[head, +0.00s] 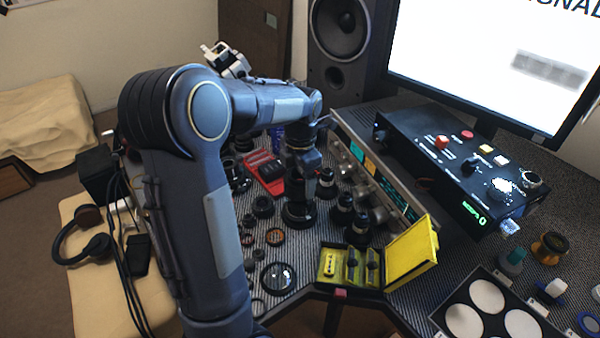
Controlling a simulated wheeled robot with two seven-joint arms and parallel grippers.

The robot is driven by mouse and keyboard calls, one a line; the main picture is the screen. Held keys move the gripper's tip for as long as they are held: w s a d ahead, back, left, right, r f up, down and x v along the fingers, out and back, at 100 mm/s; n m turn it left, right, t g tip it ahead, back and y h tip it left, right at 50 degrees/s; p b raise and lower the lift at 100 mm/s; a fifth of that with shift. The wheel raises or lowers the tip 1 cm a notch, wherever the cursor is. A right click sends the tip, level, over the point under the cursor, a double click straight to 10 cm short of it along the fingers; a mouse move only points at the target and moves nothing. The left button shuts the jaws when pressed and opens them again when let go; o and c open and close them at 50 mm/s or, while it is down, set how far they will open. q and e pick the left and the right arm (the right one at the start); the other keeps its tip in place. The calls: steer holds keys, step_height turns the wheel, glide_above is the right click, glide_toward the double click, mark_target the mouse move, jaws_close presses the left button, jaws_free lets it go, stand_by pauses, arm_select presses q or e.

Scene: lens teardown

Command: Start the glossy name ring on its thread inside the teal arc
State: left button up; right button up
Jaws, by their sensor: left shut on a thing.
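My left arm comes in from the left and reaches over the table. My left gripper (301,190) points down and is shut on a dark round part, with its fingertips small and hard to see. A dark lens part (298,216) sits directly below or in the fingers; I cannot tell where the held ring ends and the lens body begins. I cannot confirm from this view that the held part is the glossy name ring. No teal arc can be made out around it. My right gripper is not in view.
Several dark lens parts stand right of the gripper. A glossy disc (278,278) and small rings lie in front. An open yellow case (411,254) stands at front right, a red tray (266,172) behind left. A black control box (455,160) and monitor stand right.

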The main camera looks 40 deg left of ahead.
arm_select(q)
steer(key=shift+f+b, duration=1.15)
steer(key=shift+f, duration=0.35)
steer(key=shift+f+b, duration=0.7)
steer(key=shift+f, duration=0.85)
steer(key=shift+f, duration=0.25)
steer(key=shift+r+p, duration=0.25)
steer(key=shift+p, duration=0.25)
steer(key=shift+f, duration=0.4)
steer(key=o, duration=1.1)
steer(key=shift+c, duration=0.2)
